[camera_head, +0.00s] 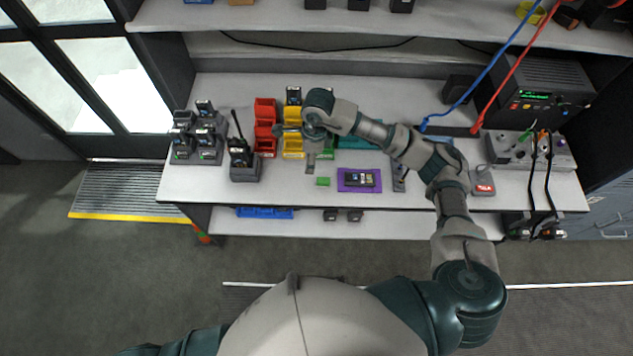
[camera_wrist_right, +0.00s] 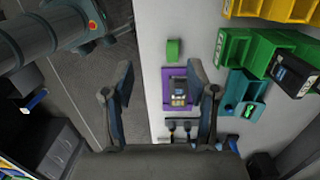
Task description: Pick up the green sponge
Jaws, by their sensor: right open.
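The green sponge (camera_head: 323,181) is a small flat block on the white workbench near its front edge, just left of a purple mat. The sponge also shows in the right wrist view (camera_wrist_right: 174,50), beyond the fingertips and not between them. My right gripper (camera_head: 311,166) is over the bench, just behind and left of the sponge in the head view. In the right wrist view the right gripper (camera_wrist_right: 160,80) has its two fingers wide apart with nothing held. My left gripper is not in view.
The purple mat (camera_head: 346,188) carries a dark device. Red, yellow and green bins (camera_head: 265,140) stand behind the sponge. Radios in chargers (camera_head: 244,165) stand to the left. A power supply (camera_head: 540,95) with cables is at the right. An upper shelf overhangs the bench's back.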

